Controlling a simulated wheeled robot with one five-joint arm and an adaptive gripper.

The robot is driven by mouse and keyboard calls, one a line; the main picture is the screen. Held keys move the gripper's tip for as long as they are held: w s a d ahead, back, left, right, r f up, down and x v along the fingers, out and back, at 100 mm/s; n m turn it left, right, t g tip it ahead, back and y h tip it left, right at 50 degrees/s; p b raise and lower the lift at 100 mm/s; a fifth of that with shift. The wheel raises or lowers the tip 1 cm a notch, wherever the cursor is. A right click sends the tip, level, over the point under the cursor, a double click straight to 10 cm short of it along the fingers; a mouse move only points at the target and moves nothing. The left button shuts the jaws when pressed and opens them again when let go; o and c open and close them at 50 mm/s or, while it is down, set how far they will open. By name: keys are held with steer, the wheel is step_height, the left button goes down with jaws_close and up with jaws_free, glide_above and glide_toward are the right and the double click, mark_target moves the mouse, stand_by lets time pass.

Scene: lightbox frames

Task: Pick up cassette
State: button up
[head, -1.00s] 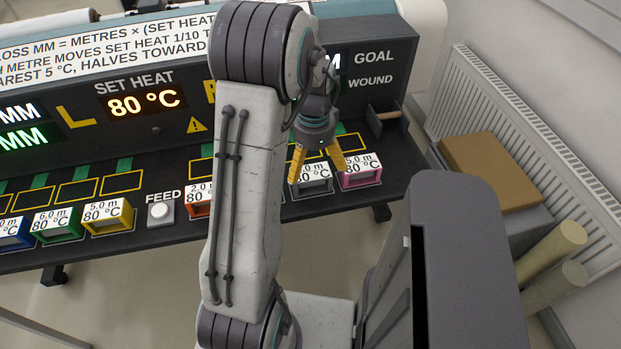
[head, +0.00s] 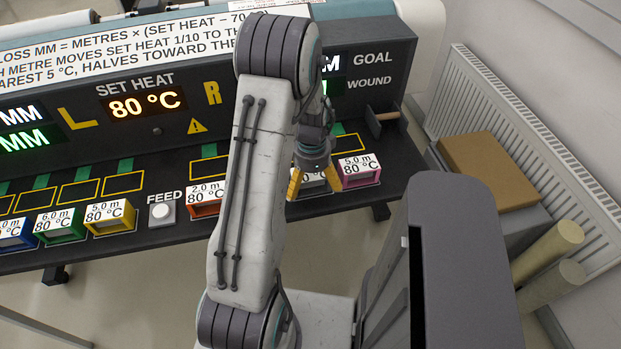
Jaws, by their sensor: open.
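Labelled cassettes stand along the front of the dark bench. My gripper (head: 313,187) is open, pointing down, with its yellow fingers apart at the grey cassette (head: 314,188). One finger shows on each side of it, and the gripper hides most of its label. I cannot tell whether the fingers touch it. The pink cassette (head: 360,181), marked 5.0 m, 80 °C, is just right of the gripper. The orange-red cassette (head: 203,209), marked 2.0 m, is left of my arm, which partly covers it.
Blue (head: 14,240), green (head: 60,233) and yellow (head: 110,225) cassettes stand at the left, before a FEED button (head: 162,210). Yellow-outlined empty slots lie behind. The display panel (head: 150,125) reads SET HEAT 80 °C. A radiator (head: 540,150) is at the right.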

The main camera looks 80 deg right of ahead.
steer(key=c, duration=1.2)
steer(key=shift+c, duration=0.2)
